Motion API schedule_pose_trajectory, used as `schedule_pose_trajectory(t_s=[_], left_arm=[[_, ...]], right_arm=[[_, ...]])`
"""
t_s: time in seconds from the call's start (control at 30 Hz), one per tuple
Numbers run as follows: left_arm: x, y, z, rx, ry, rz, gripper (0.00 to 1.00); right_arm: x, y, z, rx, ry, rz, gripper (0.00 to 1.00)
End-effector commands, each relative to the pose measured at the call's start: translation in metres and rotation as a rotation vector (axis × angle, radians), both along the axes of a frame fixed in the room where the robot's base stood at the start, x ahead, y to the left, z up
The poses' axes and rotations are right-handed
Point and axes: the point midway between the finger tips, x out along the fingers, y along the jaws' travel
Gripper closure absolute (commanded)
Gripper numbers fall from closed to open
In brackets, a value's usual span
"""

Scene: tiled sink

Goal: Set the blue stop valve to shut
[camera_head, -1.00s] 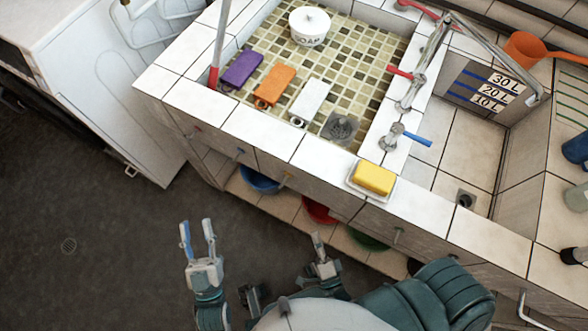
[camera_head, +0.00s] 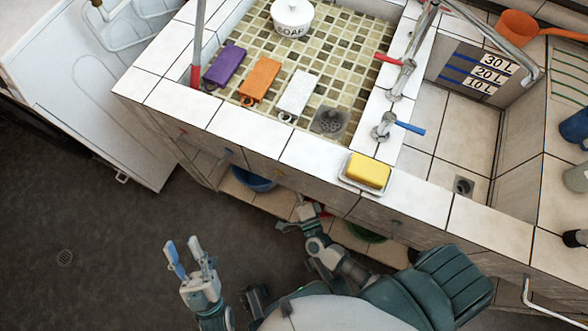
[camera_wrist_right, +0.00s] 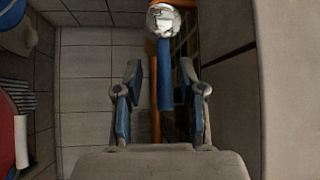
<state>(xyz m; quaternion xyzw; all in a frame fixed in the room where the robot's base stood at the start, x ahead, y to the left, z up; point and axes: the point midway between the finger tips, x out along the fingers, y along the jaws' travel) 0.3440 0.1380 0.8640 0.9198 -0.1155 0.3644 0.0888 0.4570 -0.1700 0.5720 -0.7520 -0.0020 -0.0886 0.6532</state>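In the right wrist view a blue lever (camera_wrist_right: 164,82) hangs from a round metal body (camera_wrist_right: 163,21), in line with the gap between my right gripper's fingers (camera_wrist_right: 162,85). I cannot tell whether the fingers touch it. My right gripper (camera_head: 293,214) is open, low before the sink front in the head view. My left gripper (camera_head: 182,245) is open and empty above the dark floor, away from the sink.
Another blue lever (camera_head: 410,128) is on the tap at the basin's right. A blue tub (camera_head: 252,180) stands on the low shelf. Yellow soap (camera_head: 369,170) lies on the ledge.

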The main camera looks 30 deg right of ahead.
Motion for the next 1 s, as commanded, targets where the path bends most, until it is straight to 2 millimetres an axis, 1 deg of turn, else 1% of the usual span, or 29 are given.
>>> schedule_pose_trajectory(t_s=[0.1,0.3,0.33,0.37,0.4,0.47,0.5,0.87,1.0], left_arm=[[-0.001,0.002,0.0,-0.003,-0.006,0.001,0.6],[0.0,0.001,0.0,-0.001,-0.006,0.0,0.6],[0.0,0.001,0.0,-0.001,-0.006,0.0,0.6],[0.0,0.001,0.0,-0.001,-0.006,0.0,0.6],[0.0,0.001,0.0,-0.001,-0.006,0.0,0.6],[0.0,0.001,0.0,-0.001,-0.006,0.0,0.6],[0.0,0.001,0.0,-0.001,-0.006,0.0,0.6],[-0.002,0.001,-0.001,-0.007,-0.016,0.001,0.6],[-0.015,0.003,0.005,-0.041,-0.113,0.003,0.6]], right_arm=[[0.003,0.001,0.001,-0.001,0.0,0.0,0.61],[0.003,0.0,0.001,-0.001,0.0,0.0,0.61],[0.003,0.0,0.001,0.0,0.0,0.0,0.66],[0.003,0.0,0.001,0.0,0.0,0.0,0.73],[0.003,0.0,0.0,0.0,0.0,0.0,0.83],[0.003,-0.001,0.0,0.0,0.0,0.0,0.98],[0.003,-0.001,0.0,0.001,0.0,0.0,1.0],[0.001,-0.004,-0.002,0.003,-0.004,-0.007,1.0],[-0.004,-0.005,-0.006,0.018,-0.023,-0.009,1.0]])
